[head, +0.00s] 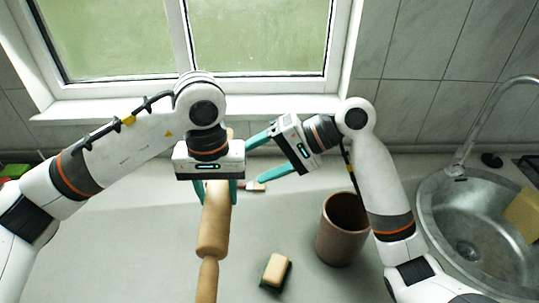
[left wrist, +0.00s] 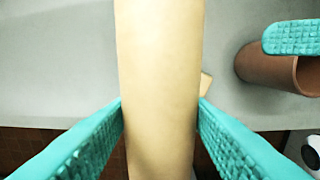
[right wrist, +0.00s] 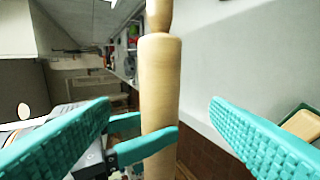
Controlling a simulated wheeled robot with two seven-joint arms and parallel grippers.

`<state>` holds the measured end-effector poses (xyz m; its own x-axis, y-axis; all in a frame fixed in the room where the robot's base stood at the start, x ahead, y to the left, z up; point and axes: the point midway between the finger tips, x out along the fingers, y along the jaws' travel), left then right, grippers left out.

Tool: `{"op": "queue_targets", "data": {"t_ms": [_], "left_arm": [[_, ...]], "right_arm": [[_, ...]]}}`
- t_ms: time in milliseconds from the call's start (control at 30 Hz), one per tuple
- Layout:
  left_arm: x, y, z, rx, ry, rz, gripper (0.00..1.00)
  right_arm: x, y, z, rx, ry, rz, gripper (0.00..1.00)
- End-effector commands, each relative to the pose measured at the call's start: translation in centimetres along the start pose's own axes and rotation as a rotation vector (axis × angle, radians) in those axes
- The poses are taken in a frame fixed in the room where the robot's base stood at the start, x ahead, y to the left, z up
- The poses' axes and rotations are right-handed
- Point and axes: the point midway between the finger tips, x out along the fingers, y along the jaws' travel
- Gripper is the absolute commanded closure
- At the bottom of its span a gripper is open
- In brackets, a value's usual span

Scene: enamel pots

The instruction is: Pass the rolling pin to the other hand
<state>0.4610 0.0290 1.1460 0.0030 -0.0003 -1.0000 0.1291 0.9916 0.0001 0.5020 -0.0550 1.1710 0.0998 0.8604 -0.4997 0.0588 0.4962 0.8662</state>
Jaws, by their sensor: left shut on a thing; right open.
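The wooden rolling pin (head: 213,222) hangs over the counter, one handle toward the bottom of the head view, the other partly hidden behind my left gripper. My left gripper (head: 217,193) is shut on its barrel; the left wrist view shows the barrel (left wrist: 158,60) between both fingers (left wrist: 160,108). My right gripper (head: 254,163) is open, to the right of the left one, its fingers pointing toward the pin. In the right wrist view the pin (right wrist: 160,85) stands between the spread right fingers (right wrist: 160,103), with clear gaps on both sides.
A brown pot (head: 342,230) stands on the counter below my right arm. A sponge (head: 276,270) lies left of it. A metal sink (head: 480,235) with a faucet is at right. A window (head: 190,40) is behind.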

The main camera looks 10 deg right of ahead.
Motion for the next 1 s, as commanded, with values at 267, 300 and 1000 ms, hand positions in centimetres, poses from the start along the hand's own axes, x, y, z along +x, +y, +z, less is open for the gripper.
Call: {"op": "queue_targets", "data": {"t_ms": [267,300,1000], "left_arm": [[-0.1,0.0,0.0,0.000,-0.001,-0.001,0.91],[-0.1,0.0,0.0,0.000,-0.001,-0.001,0.91],[-0.1,0.0,0.0,0.000,-0.001,-0.001,0.91]], "right_arm": [[5.5,0.0,0.0,0.003,0.002,0.001,0.29],[6.2,0.0,-0.1,0.002,0.003,0.002,0.29],[9.7,0.0,0.1,0.001,-0.003,0.000,0.39]]}}
